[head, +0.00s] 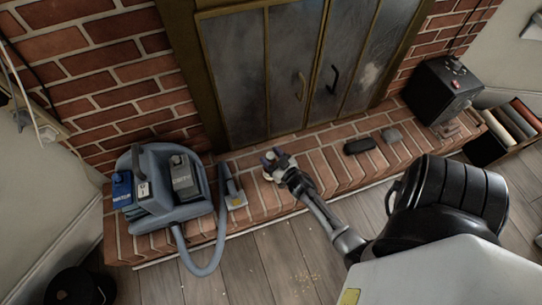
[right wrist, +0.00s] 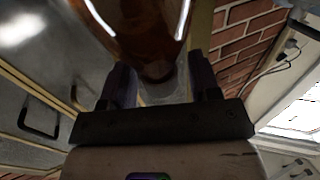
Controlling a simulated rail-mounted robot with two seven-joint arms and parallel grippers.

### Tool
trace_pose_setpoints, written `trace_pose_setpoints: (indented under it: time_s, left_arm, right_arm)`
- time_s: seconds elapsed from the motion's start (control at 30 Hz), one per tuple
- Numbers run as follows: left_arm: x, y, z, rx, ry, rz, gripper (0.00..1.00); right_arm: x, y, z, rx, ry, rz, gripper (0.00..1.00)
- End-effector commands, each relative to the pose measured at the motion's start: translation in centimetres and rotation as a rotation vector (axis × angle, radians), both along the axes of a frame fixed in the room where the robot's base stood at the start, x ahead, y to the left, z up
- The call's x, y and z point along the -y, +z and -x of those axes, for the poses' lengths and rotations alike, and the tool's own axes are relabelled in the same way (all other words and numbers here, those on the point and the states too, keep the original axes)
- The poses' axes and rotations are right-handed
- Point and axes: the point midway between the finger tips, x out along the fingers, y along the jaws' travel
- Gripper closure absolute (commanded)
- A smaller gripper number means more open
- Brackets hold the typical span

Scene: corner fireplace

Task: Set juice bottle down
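My right gripper (head: 277,167) reaches in from the lower right of the head view, over the brick hearth (head: 325,165) in front of the fireplace doors. In the right wrist view the juice bottle (right wrist: 140,35), shiny amber-brown, fills the upper middle. The two dark fingers of my right gripper (right wrist: 162,85) stand on either side of its narrower, clear part and appear shut on it. In the head view the bottle is small and mostly hidden by the gripper; I cannot tell whether it touches the bricks. My left gripper is not in view.
A blue-grey carpet cleaner (head: 168,190) with a hose and nozzle (head: 233,190) stands on the hearth to the left. Dark small objects (head: 360,146) lie to the right. A black box (head: 440,92) stands at the far right. Bare brick shows between gripper and dark objects.

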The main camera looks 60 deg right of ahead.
Motion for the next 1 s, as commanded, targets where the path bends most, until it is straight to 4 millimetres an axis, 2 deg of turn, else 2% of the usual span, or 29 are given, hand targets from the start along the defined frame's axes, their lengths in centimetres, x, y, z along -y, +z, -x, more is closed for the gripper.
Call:
trace_pose_setpoints:
  time_s: [0.37, 0.47, 0.8, 1.0]
  left_arm:
    - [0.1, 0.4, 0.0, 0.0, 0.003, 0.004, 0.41]
    - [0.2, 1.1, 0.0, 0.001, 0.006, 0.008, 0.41]
    - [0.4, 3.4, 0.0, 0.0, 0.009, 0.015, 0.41]
    - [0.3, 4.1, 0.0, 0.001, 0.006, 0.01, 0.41]
  right_arm:
    - [-0.2, 0.1, 0.6, 0.0, 0.0, -0.001, 0.4]
    - [-0.6, 0.3, 1.8, -0.002, 0.0, -0.002, 0.4]
    - [-2.8, 0.3, 7.7, -0.002, 0.0, -0.002, 0.4]
    - [-3.7, 0.2, 10.0, -0.001, 0.0, -0.001, 0.4]
